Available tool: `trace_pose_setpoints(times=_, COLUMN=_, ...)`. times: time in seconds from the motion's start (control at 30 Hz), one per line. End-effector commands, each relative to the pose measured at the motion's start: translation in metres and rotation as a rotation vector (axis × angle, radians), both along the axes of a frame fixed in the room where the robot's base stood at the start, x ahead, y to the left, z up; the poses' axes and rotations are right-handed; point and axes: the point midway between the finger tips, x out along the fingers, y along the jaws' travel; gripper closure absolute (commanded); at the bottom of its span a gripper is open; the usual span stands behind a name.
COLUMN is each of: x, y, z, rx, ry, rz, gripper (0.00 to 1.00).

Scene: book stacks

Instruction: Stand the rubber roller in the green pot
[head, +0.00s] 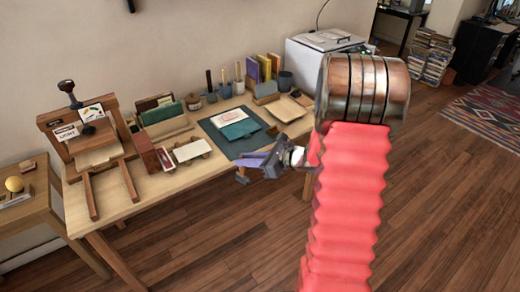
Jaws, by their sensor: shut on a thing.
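My gripper (256,165) is in front of the table's front edge, near the blue-green mat. Its jaws point left and are shut on a small dark thing (242,178), seemingly the rubber roller, though it is too small and partly covered to be sure. Several small pots stand along the back of the table. A bluish pot (225,91) and a paler pot (239,88) have upright handles in them. A dark grey-green pot (285,81) stands further right and shows no handles. I cannot tell for certain which pot is the green one.
A dark mat (240,148) with papers lies on the table (170,182). A wooden press (88,135), boxes and a brown lidded jar (193,101) stand to the left. Upright books (264,68) stand beside the pots. A white printer (325,45) is behind. The floor in front is clear.

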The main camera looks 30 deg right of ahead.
Motion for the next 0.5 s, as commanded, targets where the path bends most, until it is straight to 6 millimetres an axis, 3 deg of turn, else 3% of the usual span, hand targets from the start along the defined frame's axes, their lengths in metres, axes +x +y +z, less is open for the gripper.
trace_pose_setpoints(times=0.3, x=-0.005, y=0.107, z=-0.048, rx=0.008, ry=0.002, rz=0.242, gripper=1.0)
trace_pose_setpoints(times=0.5, x=-0.015, y=0.161, z=-0.07, rx=0.011, ry=-0.004, rz=0.359, gripper=1.0)
